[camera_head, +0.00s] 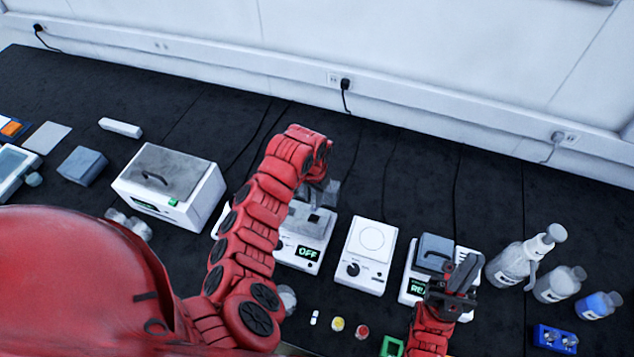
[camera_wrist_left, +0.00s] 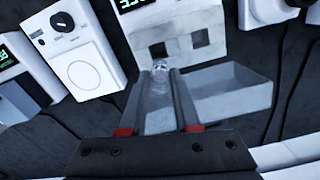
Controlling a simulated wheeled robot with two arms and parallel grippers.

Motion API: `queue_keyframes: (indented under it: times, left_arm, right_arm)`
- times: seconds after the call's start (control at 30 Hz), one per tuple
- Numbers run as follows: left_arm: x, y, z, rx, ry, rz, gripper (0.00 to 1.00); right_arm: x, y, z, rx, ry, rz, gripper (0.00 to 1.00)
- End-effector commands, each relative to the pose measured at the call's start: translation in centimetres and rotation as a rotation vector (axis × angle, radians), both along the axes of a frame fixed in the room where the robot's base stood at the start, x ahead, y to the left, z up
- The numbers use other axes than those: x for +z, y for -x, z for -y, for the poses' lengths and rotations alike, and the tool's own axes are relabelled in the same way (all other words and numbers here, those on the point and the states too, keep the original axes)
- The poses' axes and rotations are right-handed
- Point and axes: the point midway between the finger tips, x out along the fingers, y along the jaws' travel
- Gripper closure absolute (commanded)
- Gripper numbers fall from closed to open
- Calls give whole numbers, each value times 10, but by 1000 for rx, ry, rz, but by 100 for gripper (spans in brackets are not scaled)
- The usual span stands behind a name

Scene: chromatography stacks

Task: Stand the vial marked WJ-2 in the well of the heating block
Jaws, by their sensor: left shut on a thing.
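The heating block, a white unit with a display reading OFF (camera_head: 308,253), stands near the middle of the bench. Its grey top with two dark square wells shows in the left wrist view (camera_wrist_left: 178,44). My left gripper (camera_wrist_left: 160,72) is shut on a small clear vial (camera_wrist_left: 160,66), held at the fingertips close to the nearer-left well. I cannot read its label or tell whether its base is inside the well. My arm partly hides the block in the head view. My right gripper (camera_head: 455,283) is over the front of another unit; its jaw state is unclear.
A grey open-topped box shape (camera_wrist_left: 235,92) lies behind my left fingers. A white dial unit (camera_head: 366,255) and a grey-lidded unit (camera_head: 435,252) stand to the right. Bottles (camera_head: 513,262) and a blue rack (camera_head: 555,338) are at far right.

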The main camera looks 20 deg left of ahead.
Motion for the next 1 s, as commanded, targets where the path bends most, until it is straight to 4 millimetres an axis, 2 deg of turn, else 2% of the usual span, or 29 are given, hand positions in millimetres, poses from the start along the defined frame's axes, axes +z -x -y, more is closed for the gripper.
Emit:
queue_keyframes:
  times: [0.17, 0.63, 1.0]
  left_arm:
    - [-5, 7, 0, -10, 0, -1, 100]
    - [-41, 6, 1, -10, 0, -1, 100]
    - [-44, 6, 1, -9, 0, 1, 100]
  right_arm:
    - [0, 0, 0, 0, 0, -1, 100]
    - [-24, 0, 0, 0, 0, 0, 100]
    - [-26, 0, 0, 0, 0, 0, 100]
